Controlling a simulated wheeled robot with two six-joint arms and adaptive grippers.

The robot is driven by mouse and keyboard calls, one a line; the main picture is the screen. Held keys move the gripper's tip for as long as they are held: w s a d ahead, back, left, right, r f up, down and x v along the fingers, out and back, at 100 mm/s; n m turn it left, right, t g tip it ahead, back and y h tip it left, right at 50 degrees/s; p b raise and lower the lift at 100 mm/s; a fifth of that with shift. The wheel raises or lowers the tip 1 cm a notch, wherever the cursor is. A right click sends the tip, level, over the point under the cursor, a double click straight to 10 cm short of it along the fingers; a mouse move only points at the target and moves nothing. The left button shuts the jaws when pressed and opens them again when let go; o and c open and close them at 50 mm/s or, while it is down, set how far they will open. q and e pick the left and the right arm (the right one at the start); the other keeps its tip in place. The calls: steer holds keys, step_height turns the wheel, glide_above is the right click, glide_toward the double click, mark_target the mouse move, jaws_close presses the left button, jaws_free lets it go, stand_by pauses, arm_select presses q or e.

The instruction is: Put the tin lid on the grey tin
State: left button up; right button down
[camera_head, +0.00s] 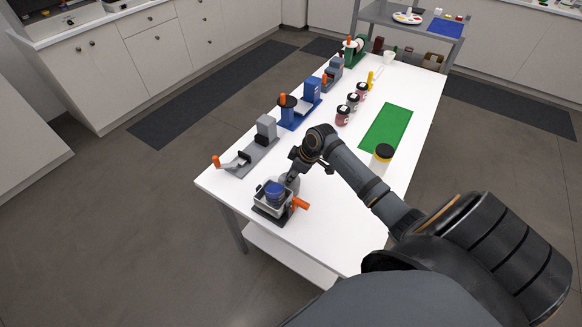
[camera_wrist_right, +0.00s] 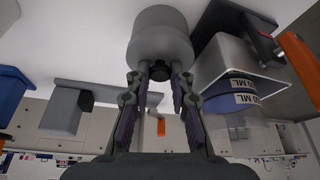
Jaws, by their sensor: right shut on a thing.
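My right gripper (camera_head: 297,166) is above a grey rounded thing (camera_head: 292,184) near the front end of the white table. In the right wrist view, its fingers (camera_wrist_right: 160,80) are shut on the small dark knob (camera_wrist_right: 160,71) of the grey tin lid (camera_wrist_right: 160,48). The grey tin (camera_wrist_right: 160,16) shows as a body of like colour directly beyond the lid, in line with it. I see no clear gap between them, but cannot tell whether the lid is fully seated. My left gripper is not in view.
A grey holder with an orange handle (camera_head: 301,203) and a blue-topped jar (camera_head: 275,191) stands close beside the tin. A grey device (camera_head: 250,156) and a blue device (camera_head: 299,108) stand along the left edge.

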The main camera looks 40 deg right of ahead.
steer(key=c, duration=1.1)
jaws_free()
steer(key=v, duration=1.2)
steer(key=shift+f, duration=0.1)
